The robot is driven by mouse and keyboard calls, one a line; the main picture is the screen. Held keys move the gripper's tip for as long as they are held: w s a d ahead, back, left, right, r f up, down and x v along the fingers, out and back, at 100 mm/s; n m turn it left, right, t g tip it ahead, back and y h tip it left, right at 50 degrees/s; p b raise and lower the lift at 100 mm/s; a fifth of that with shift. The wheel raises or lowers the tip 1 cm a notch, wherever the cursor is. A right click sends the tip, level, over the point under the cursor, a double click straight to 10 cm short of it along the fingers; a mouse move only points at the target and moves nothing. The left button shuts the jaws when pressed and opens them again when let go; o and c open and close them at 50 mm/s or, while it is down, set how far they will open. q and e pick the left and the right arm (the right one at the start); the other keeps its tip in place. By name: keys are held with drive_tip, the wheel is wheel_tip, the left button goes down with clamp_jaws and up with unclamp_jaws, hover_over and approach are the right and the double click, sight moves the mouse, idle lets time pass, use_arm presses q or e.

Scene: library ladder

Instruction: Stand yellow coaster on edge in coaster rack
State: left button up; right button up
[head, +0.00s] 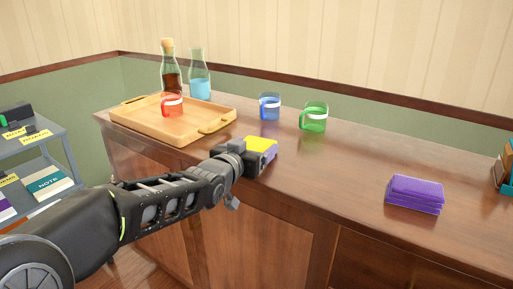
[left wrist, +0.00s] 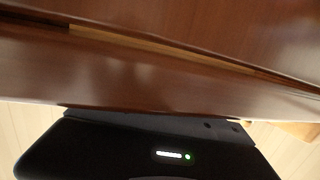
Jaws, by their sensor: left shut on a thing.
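The yellow coaster (head: 262,144) is at the front edge of the wooden counter, with a purple layer showing under it. My left gripper (head: 254,162) is at its near side and shut on it; the gripper body hides the fingertips and the near part of the coaster. The left wrist view shows only my dark gripper housing and brown wood, not the coaster. A teal holder with upright brown and orange pieces (head: 506,172) is cut off at the right edge; I cannot tell whether it is the coaster rack. My right gripper is out of view.
A purple stack (head: 415,193) lies on the right of the counter (head: 340,165). A wooden tray (head: 150,125) holds a red mug (head: 172,105), with two bottles behind. Blue (head: 269,106) and green (head: 313,117) mugs stand mid-counter. A grey shelf cart (head: 62,165) is left.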

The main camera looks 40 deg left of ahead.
sight(254, 148)
use_arm(q)
wheel_tip(254, 148, up, 10)
drive_tip(key=p, duration=0.3)
drive_tip(key=shift+p, duration=0.3)
idle(0.6)
